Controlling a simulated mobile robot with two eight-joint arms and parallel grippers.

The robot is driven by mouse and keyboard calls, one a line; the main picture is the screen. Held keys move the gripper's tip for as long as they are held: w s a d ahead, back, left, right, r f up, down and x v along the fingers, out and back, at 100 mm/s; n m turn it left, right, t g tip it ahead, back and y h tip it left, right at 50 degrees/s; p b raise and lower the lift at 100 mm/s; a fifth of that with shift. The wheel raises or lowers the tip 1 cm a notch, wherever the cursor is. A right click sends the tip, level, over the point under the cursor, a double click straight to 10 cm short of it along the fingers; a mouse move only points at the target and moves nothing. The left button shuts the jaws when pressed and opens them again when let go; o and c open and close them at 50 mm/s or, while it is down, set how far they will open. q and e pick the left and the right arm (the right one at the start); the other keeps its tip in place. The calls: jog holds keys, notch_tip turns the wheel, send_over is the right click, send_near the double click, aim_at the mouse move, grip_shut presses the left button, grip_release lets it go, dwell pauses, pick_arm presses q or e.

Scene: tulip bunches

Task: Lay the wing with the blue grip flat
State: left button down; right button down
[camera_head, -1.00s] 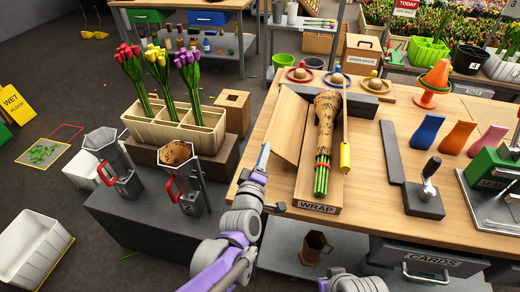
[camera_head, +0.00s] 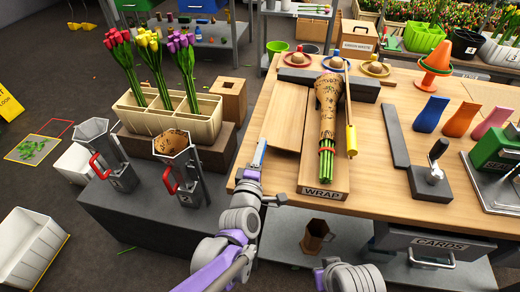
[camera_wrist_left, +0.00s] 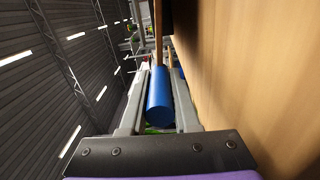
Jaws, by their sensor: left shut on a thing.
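The left wing (camera_head: 283,118) is a plain wooden panel on the left side of the WRAP board (camera_head: 322,192). It looks flat or nearly flat; I cannot tell whether it touches the table. My left gripper (camera_head: 260,154) is at the wing's outer left side, shut on the blue grip. The grip shows as a blue cylinder (camera_wrist_left: 158,98) between both fingers in the left wrist view. A bunch in brown patterned paper (camera_head: 327,110) lies beside the wing, its green stems (camera_head: 327,164) towards me. The yellow grip (camera_head: 351,139) is at the right side. My right gripper is out of view.
A grey bar and a knobbed block (camera_head: 433,178) stand to the right. Left of the table are metal jugs (camera_head: 180,170) and a tulip crate (camera_head: 160,122).

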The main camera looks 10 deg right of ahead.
pick_arm(q)
jog(key=c, duration=0.7)
grip_release()
jog(key=shift+o, duration=0.2)
jog(key=p+v, duration=0.1)
jog(key=v, duration=1)
jog(key=shift+d, duration=0.1)
